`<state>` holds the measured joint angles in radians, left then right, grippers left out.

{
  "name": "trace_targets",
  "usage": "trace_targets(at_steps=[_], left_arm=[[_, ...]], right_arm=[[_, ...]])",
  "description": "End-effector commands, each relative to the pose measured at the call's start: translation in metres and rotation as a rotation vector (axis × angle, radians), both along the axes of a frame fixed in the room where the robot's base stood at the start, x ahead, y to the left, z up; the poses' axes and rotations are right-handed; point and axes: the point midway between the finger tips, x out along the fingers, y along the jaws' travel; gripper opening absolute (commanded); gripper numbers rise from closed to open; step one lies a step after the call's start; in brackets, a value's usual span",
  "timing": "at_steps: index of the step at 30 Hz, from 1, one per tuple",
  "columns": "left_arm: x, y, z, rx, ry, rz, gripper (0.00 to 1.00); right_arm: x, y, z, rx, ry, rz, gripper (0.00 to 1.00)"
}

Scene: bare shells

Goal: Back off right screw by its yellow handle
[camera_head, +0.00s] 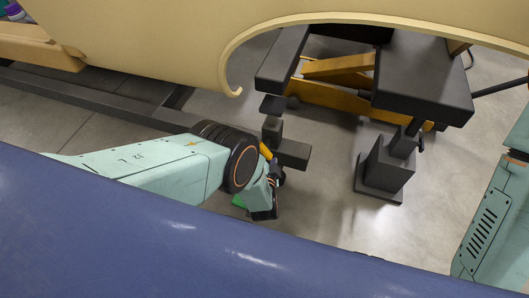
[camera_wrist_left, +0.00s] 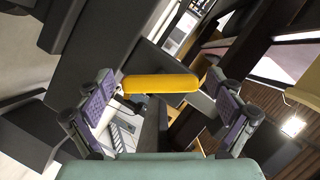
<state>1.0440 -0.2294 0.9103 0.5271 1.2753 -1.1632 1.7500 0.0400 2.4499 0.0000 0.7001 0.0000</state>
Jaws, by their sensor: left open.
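A yellow handle (camera_head: 265,152) shows just beyond my left wrist in the head view, beside a dark screw post (camera_head: 272,130) with a flat dark head. In the left wrist view the yellow handle (camera_wrist_left: 160,83) lies crosswise, in line with the gap between the fingers. My left gripper (camera_wrist_left: 163,100) is open, with one purple-padded finger near each end of the handle. It does not close on it. In the head view my left gripper (camera_head: 270,192) is small and partly hidden by my own wrist. My right gripper is out of view.
A large tan shell (camera_head: 150,35) with a curled edge hangs above my left arm. A dark stand (camera_head: 385,168) and a dark block (camera_head: 425,75) are to the right, over an orange frame (camera_head: 340,98). A dark floor beam (camera_head: 80,95) runs at left.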

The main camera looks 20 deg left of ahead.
Motion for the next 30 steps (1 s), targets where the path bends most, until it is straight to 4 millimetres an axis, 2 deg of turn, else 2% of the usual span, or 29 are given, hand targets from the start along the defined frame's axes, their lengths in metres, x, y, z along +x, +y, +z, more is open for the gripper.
trace_targets(at_steps=[5,24,30], left_arm=[[-0.0001,0.0000,0.0003,0.000,0.000,0.000,0.92],[-0.0005,0.0001,0.0001,-0.001,0.000,0.000,0.39],[-0.0005,0.0002,0.0005,-0.017,0.000,0.000,0.39]], right_arm=[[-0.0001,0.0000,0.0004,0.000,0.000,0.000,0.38],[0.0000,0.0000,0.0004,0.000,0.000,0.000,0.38],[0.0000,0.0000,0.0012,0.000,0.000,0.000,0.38]])
